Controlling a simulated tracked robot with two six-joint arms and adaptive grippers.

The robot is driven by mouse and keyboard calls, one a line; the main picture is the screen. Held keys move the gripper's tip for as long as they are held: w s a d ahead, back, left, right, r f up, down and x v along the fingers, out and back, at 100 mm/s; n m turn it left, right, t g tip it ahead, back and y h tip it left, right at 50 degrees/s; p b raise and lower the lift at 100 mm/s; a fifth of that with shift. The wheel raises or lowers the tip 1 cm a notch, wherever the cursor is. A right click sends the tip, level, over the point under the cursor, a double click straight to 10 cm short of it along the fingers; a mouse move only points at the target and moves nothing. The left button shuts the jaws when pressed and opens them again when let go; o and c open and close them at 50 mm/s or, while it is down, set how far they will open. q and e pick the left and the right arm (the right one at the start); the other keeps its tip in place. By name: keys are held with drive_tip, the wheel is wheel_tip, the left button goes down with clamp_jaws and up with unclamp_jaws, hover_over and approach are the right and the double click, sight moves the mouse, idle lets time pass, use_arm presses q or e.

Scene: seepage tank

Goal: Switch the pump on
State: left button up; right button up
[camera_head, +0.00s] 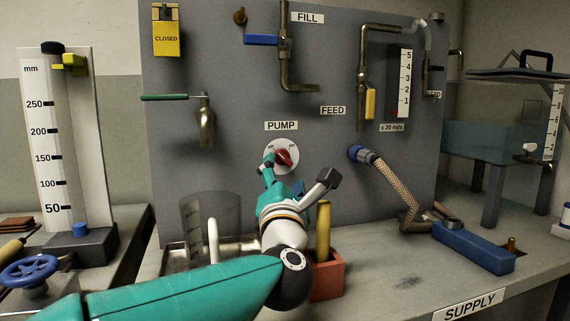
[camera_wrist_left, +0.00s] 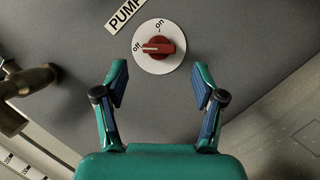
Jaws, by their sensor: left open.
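The pump switch is a red knob (camera_head: 284,158) on a round white plate on the grey panel, below the PUMP label (camera_head: 281,126). In the left wrist view the red knob (camera_wrist_left: 158,48) lies across its plate, with its white line towards "off"; "on" is printed at the plate's upper edge. My left gripper (camera_head: 279,176) is in front of the panel, just below the knob, and hides part of the plate. In the left wrist view its open fingers (camera_wrist_left: 160,84) stand apart with nothing between them, and the knob is ahead of them. My right gripper is not in view.
A brass spout (camera_head: 206,122) with a green lever is left of the switch. A braided hose (camera_head: 394,183) is to the right. A clear beaker (camera_head: 195,218) and a red box (camera_head: 327,275) with a yellow handle stand below, near my arm.

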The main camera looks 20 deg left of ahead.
sight(284, 162)
use_arm(q)
drive_tip(key=shift+x, duration=2.35)
